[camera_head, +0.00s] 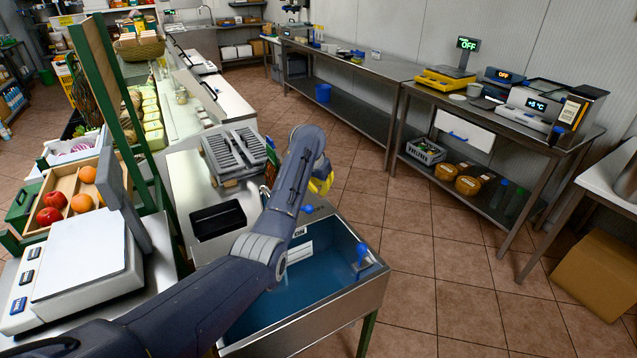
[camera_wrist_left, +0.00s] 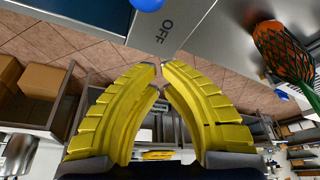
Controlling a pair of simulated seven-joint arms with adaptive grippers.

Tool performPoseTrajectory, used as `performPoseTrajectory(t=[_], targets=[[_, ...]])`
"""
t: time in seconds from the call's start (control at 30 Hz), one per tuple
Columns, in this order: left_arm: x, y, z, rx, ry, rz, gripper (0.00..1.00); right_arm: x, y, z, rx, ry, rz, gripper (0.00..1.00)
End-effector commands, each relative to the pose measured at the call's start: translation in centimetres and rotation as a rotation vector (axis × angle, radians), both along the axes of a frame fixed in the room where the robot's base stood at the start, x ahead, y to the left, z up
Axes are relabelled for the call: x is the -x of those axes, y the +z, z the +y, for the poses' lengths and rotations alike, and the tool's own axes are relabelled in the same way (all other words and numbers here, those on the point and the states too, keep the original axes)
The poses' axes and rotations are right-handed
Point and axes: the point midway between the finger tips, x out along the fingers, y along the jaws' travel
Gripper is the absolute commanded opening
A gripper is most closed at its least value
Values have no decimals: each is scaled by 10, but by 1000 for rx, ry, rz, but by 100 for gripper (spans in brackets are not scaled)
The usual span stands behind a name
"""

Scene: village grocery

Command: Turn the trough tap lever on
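The trough (camera_head: 374,290) is a steel-rimmed basin with a blue inside, in the lower middle of the head view. A small lever with a blue knob (camera_head: 307,209) shows at its far rim, just beside my left arm. In the left wrist view the blue knob (camera_wrist_left: 147,4) is cut by the top edge, beside an OFF label (camera_wrist_left: 167,29) on the steel. My left gripper (camera_head: 322,183) has yellow fingers and is just beyond the far rim, partly hidden by my arm. In the wrist view its fingertips (camera_wrist_left: 160,66) nearly meet, with nothing between them, apart from the knob. My right gripper is not in view.
A black tray (camera_head: 217,219) and a grey slatted rack (camera_head: 234,152) are on the counter to the left. A scale (camera_head: 85,262) stands nearer.

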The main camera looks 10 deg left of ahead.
Motion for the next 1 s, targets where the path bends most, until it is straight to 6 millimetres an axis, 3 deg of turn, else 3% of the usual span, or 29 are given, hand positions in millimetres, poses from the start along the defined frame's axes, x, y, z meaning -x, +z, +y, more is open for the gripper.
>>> performPoseTrajectory(t=[0.6,1.0], targets=[[33,-10,8,1,1,-1,0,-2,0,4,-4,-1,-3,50],[37,-11,9,0,1,0,0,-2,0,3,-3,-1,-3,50]])
